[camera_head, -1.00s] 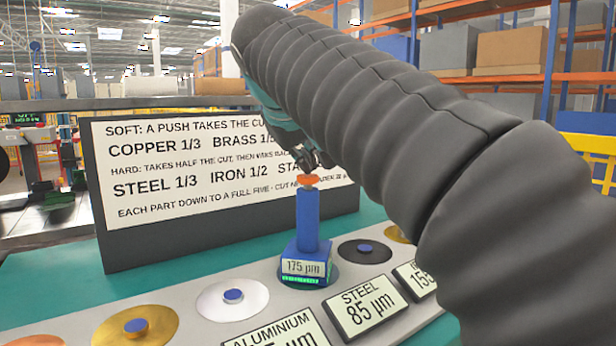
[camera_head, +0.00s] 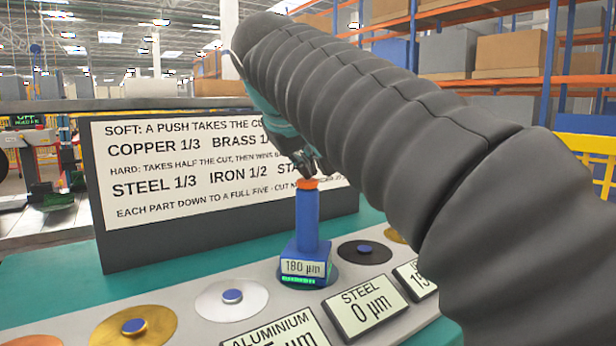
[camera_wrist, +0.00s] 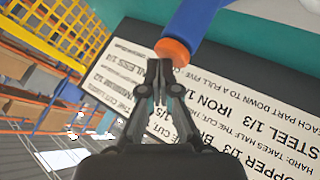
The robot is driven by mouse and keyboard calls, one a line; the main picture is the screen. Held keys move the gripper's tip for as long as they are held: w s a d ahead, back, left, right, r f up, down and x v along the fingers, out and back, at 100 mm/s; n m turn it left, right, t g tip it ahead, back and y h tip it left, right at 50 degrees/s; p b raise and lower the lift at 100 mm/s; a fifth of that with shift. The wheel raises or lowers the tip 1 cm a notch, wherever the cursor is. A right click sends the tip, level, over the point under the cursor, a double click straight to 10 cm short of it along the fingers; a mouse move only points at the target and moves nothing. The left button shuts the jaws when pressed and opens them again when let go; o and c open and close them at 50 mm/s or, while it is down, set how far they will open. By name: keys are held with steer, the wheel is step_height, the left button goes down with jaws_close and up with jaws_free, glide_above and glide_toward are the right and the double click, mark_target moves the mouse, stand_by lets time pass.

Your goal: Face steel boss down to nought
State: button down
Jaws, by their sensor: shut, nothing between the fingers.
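A blue upright tool (camera_head: 307,222) with an orange cap (camera_head: 307,184) stands on a disc behind the STEEL sign. Its base display (camera_head: 303,268) reads 180 µm, with a green strip below that I cannot read. The STEEL sign (camera_head: 366,305) reads 0 µm. The tool hides most of its disc. My gripper (camera_head: 310,174) is shut and empty, its fingertips right at the orange cap. In the wrist view my closed fingers (camera_wrist: 166,80) point at the orange cap (camera_wrist: 172,50); I cannot tell whether they touch it.
An ALUMINIUM sign (camera_head: 285,332) and another sign (camera_head: 412,280) flank the STEEL one. A rules board (camera_head: 150,215) stands behind. Green bench top (camera_head: 50,280) is clear at left.

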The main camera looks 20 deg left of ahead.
mark_target(305, 181)
stand_by(0.4)
steer(key=shift+r+p, duration=1.05)
steer(key=shift+p, duration=0.15)
step_height(305, 181, up, 2)
steer(key=shift+r+p, duration=0.25)
steer(key=shift+p, duration=0.9)
steer(key=shift+r, duration=1.25)
